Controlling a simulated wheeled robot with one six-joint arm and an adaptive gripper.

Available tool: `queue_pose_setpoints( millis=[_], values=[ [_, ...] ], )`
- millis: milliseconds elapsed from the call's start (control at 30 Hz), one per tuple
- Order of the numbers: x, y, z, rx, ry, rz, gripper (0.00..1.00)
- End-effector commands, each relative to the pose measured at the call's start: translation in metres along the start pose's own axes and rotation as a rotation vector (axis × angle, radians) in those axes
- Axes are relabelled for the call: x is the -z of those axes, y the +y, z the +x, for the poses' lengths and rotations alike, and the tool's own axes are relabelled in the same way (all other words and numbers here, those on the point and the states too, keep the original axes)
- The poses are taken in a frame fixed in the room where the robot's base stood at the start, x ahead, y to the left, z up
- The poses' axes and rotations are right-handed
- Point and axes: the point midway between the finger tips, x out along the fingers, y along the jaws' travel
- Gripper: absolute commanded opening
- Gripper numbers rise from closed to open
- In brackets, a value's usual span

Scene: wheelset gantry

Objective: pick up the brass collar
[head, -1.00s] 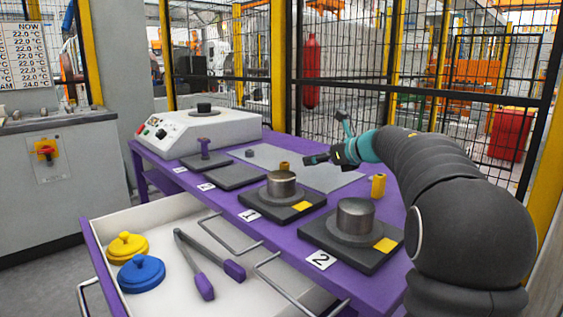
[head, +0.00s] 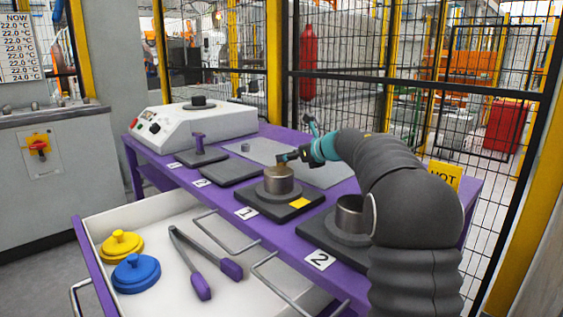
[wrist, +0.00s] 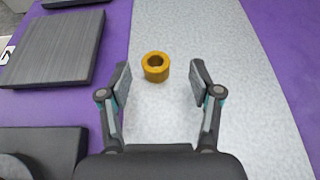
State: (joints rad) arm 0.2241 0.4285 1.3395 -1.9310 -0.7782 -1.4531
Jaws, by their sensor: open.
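The brass collar (wrist: 156,76), a short golden ring with a round hole, stands on the grey mat in the wrist view. It shows in the upper middle, between the lines of my two fingers and near their tips. In the head view the collar (head: 282,159) is small and partly hidden, just behind the steel cylinder on plate 1. My gripper (wrist: 161,76) is open and empty, with a finger on each side of the collar and no contact visible. In the head view my gripper (head: 293,156) is close beside the collar; its height above the mat is hard to tell.
Steel cylinders stand on dark plates 1 (head: 278,181) and 2 (head: 350,215), in front of the mat (head: 325,174). A yellow HOT sign (head: 445,175) is at right. The open drawer (head: 190,260) holds tongs and yellow and blue lids. A mesh fence stands behind.

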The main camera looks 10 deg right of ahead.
Motion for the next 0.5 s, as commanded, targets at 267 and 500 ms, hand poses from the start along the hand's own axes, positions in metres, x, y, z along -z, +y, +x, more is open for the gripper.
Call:
queue_pose_setpoints(
  millis=[267,500],
  values=[
    [0.001,0.005,0.037,-0.002,0.001,-0.001,0.64],
    [0.002,0.005,0.041,0.0,0.001,0.0,0.64]
  ],
)
